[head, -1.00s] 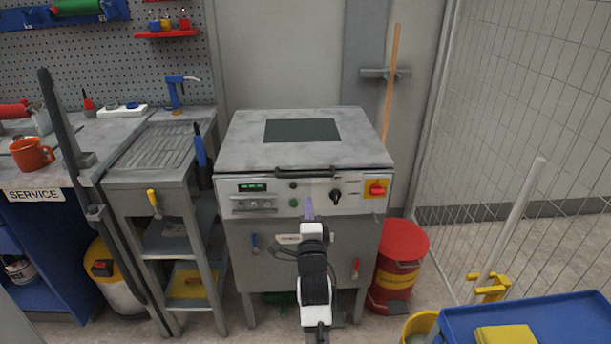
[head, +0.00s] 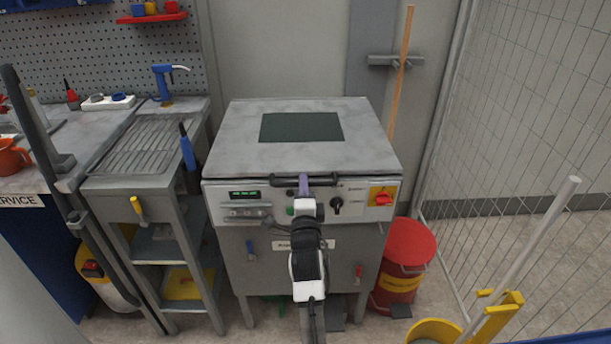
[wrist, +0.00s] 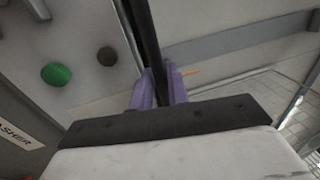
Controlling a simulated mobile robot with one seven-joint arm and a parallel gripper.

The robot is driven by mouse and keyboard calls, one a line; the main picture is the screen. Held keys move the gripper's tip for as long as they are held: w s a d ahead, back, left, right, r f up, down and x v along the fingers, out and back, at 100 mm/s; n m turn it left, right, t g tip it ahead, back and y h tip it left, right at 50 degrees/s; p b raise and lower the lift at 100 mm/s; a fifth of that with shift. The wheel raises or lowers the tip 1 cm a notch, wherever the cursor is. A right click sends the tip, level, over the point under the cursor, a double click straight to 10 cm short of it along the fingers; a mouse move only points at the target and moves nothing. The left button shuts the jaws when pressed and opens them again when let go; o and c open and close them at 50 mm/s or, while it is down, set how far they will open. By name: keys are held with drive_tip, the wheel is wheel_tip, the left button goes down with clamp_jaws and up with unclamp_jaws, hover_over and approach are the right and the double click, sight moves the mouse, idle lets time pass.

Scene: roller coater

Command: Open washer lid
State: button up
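The washer (head: 340,236) is a grey cabinet on legs with a control panel. Its flat grey lid (head: 240,150) is down and carries a dark rectangle on top. A black bar handle (head: 262,181) runs along the lid's front edge. My gripper (head: 304,183) is at the middle of this handle. In the wrist view the purple fingers of my gripper (wrist: 160,84) stand on either side of the black handle (wrist: 145,35), with almost no gap, so it looks shut on the bar. The inside of the washer is hidden.
A green button (wrist: 56,74) and a dark knob (wrist: 106,56) lie close to my fingers. A grey sink stand (head: 130,185) is at left. A red bin (head: 408,250) is at right, before a wire fence (head: 540,130). A broom handle (head: 403,75) leans behind.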

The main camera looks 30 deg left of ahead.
drive_tip(key=shift+w+a+r, duration=0.1)
drive_tip(key=shift+w+a, duration=0.1)
drive_tip(key=shift+w, duration=0.15)
drive_tip(key=shift+c, duration=0.5)
clamp_jaws()
drive_tip(key=shift+r, duration=0.1)
